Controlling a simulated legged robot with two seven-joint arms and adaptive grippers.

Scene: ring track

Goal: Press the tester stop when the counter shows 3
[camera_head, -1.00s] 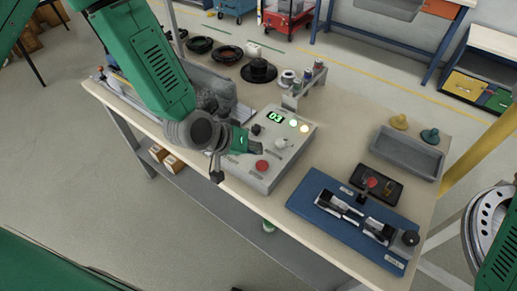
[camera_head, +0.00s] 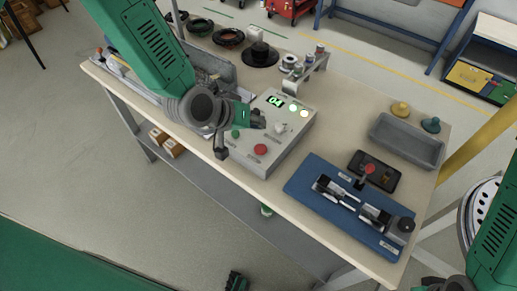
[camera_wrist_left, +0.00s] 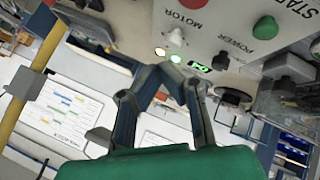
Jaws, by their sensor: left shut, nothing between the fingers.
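The tester (camera_head: 285,158) is a grey box on the bench in the head view. Its lit green counter (camera_head: 276,101) appears to read 04. A red button (camera_head: 261,149) is on its front part, with a green button (camera_head: 235,133) to the left and a white knob (camera_head: 281,127) behind. My left gripper (camera_head: 258,119) is shut and empty over the panel's left side, behind the red button and apart from it. In the wrist view its fingers (camera_wrist_left: 163,72) meet near the panel; the red button (camera_wrist_left: 195,3) is cut by the top edge.
A blue fixture plate (camera_head: 320,211) lies right of the tester, with a grey tray (camera_head: 408,142) and a dark tray (camera_head: 374,170) behind it. A small stand with rolls (camera_head: 308,75) is behind the tester. The bench front edge is close by.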

